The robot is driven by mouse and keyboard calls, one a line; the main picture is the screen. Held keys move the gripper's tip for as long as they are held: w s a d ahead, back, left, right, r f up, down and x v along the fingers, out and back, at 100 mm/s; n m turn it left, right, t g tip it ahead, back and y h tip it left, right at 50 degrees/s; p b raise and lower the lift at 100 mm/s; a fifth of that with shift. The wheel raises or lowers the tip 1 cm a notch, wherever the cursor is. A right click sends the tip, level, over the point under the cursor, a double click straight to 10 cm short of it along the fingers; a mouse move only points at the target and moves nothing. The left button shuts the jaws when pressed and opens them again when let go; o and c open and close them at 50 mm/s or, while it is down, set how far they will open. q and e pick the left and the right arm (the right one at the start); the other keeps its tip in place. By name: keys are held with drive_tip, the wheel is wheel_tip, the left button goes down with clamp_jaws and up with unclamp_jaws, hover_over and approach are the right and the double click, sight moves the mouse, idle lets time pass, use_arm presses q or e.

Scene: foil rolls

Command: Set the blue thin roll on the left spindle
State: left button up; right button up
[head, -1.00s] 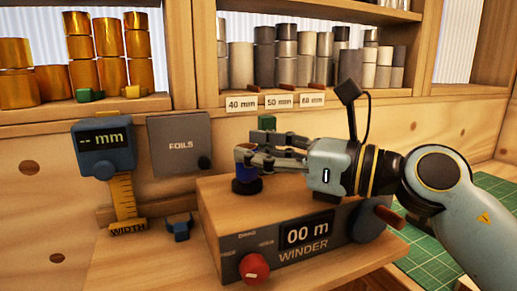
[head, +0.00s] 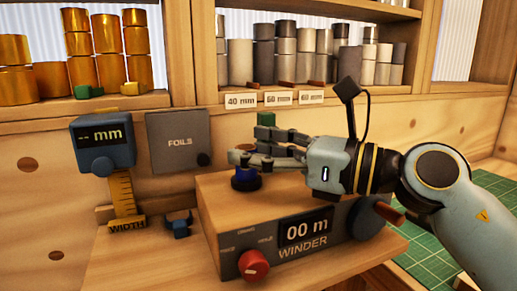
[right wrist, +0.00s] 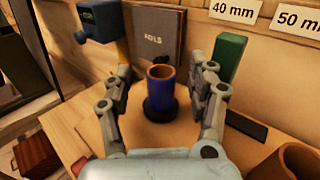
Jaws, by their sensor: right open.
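The blue thin roll (right wrist: 160,92) stands upright on a black round base (right wrist: 160,114) at the left of the winder's top, with its open brown-rimmed top showing. In the head view the blue roll (head: 245,181) shows just below the fingers; its upper part is hidden by them. My right gripper (right wrist: 166,82) is open, with one finger on each side of the roll and a gap to both. In the head view the right gripper (head: 245,158) reaches in from the right over the winder (head: 290,215). Any spindle inside the roll is hidden. My left gripper is out of view.
A width gauge (head: 103,145) and a FOILS panel (head: 178,140) are left of and behind the winder. A green block (head: 266,119) is behind the gripper. The winder has a red knob (head: 253,265). Shelves behind hold gold rolls (head: 108,45) and grey rolls (head: 285,50).

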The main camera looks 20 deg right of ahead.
drive_tip(key=shift+v, duration=3.75)
